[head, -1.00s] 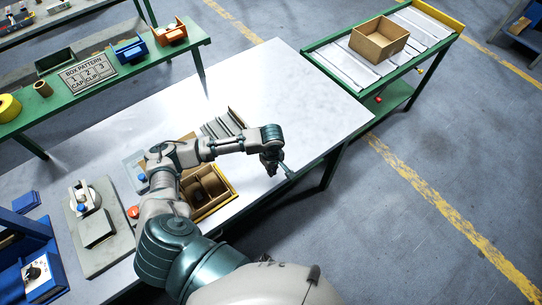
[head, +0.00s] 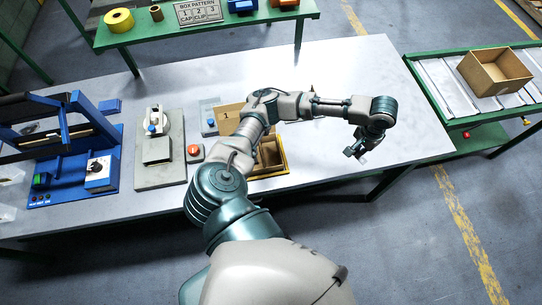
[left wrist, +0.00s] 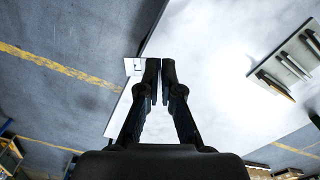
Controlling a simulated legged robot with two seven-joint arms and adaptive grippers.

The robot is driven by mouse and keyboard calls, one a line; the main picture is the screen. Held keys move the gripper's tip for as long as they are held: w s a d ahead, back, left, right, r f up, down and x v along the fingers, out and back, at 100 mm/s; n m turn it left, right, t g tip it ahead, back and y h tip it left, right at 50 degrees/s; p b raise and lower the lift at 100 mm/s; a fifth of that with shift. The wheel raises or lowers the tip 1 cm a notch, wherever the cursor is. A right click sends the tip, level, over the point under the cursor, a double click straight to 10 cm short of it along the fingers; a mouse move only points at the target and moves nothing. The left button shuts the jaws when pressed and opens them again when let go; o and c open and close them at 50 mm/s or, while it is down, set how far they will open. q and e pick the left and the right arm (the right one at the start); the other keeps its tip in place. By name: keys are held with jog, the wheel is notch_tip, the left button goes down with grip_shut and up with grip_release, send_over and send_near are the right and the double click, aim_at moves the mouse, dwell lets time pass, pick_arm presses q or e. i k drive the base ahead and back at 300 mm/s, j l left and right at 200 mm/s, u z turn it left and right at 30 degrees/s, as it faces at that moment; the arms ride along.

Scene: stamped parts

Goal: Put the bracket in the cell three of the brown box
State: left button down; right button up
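The brown box (head: 283,166) with card dividers sits in a yellow-edged frame on the grey table. My left arm crosses in front of it and hides part of its cells. My left gripper (head: 357,151) is to the right of the box, above the table's front right part. In the left wrist view, its fingers (left wrist: 160,66) are nearly together. A small pale plate, which looks like the bracket (left wrist: 134,67), sticks out to the left at the fingertips. What lies between the fingers is mostly hidden. My right gripper is in neither view.
A grey slotted rack (left wrist: 288,65) stands on the table. Left of the box are a grey fixture (head: 158,150), a red button (head: 193,150) and a blue press (head: 75,150). An open carton (head: 497,72) rests on the roller conveyor at right. The table's right part is clear.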

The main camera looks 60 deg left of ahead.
aim_at(270, 157)
jog(key=i+u, duration=0.15)
jog(key=u, duration=1.45)
jog(key=i+l+u, duration=0.15)
jog(key=l+u, duration=0.3)
jog(key=l, duration=0.15)
jog(key=i+l+u, duration=0.1)
jog(key=l+u, duration=0.35)
jog(key=l, duration=0.15)
jog(key=l+u, duration=0.45)
jog(key=l, duration=0.55)
jog(key=k+l, duration=0.1)
jog(key=l, duration=0.3)
